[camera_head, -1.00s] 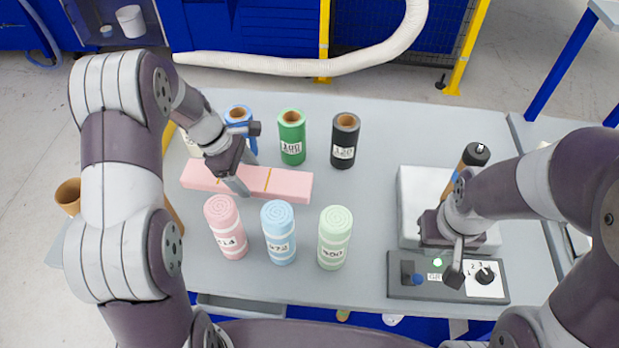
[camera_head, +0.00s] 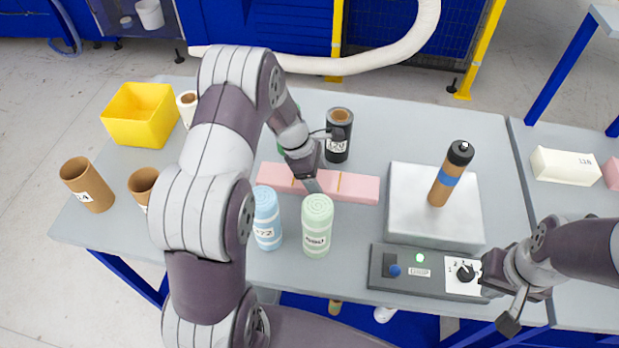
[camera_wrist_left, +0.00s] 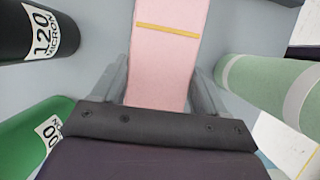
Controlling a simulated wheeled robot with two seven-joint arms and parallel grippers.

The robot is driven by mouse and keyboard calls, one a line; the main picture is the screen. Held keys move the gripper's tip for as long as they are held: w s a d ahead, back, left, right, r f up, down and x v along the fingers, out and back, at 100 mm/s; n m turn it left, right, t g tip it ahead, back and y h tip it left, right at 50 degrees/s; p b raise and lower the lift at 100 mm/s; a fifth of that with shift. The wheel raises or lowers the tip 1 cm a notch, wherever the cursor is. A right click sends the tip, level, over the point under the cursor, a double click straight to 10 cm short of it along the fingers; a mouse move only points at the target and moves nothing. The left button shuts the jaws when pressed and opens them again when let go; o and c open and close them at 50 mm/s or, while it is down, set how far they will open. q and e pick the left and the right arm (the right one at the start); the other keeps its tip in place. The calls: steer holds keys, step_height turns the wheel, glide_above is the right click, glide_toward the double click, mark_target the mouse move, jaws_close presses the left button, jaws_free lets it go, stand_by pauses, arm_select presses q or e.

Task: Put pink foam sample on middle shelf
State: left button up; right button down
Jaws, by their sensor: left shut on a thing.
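The pink foam sample (camera_head: 358,188) is a long flat bar with thin yellow-orange stripes, lying level over the grey table among the rolls. My left gripper (camera_head: 312,184) is shut on it, and its fingers flank the bar in the left wrist view (camera_wrist_left: 162,88). The bar also shows there as a pink strip (camera_wrist_left: 170,55) running away from the jaws. I cannot tell whether its underside touches the table. My right gripper (camera_head: 518,300) is at the front right, beside the control box, and its jaw opening is unclear. No middle shelf can be made out.
A black roll (camera_head: 336,150) and partly hidden green roll stand behind the bar. Light blue (camera_head: 267,220) and light green (camera_head: 317,228) rolls stand in front. A yellow bin (camera_head: 140,115) is left.

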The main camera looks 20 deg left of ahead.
arm_select(q)
steer(key=a+f, duration=0.1)
steer(key=a, duration=0.2)
steer(key=shift+w+f, duration=0.35)
steer(key=shift+w, duration=0.05)
steer(key=f, duration=0.1)
steer(key=f+p, duration=0.1)
steer(key=f, duration=0.1)
steer(key=shift+s+a+f+p, duration=0.1)
steer(key=shift+a+f+p, duration=0.1)
steer(key=shift+f+p, duration=0.1)
steer(key=shift+f, duration=0.45)
steer(key=shift+f, duration=0.2)
steer(key=o, duration=1.2)
steer(key=shift+r, duration=0.1)
